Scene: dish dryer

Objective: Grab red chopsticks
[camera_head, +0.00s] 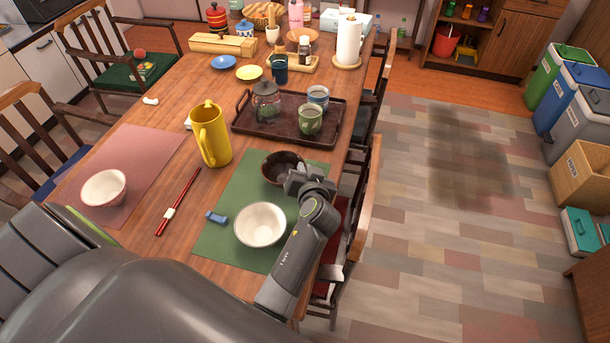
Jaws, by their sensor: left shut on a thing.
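The red chopsticks (185,194) lie side by side on the bare wooden table between the pink and green placemats. A small white piece (169,213) sits at their lower part; I cannot tell whether it is a band or a rest.
A white bowl (261,225) and blue rest (215,217) are on the green placemat (225,190). Another bowl (103,187) sits on the pink placemat (140,150). A yellow pitcher (212,140) stands above the chopsticks. A brown tray (250,127) holds a glass teapot and cups.

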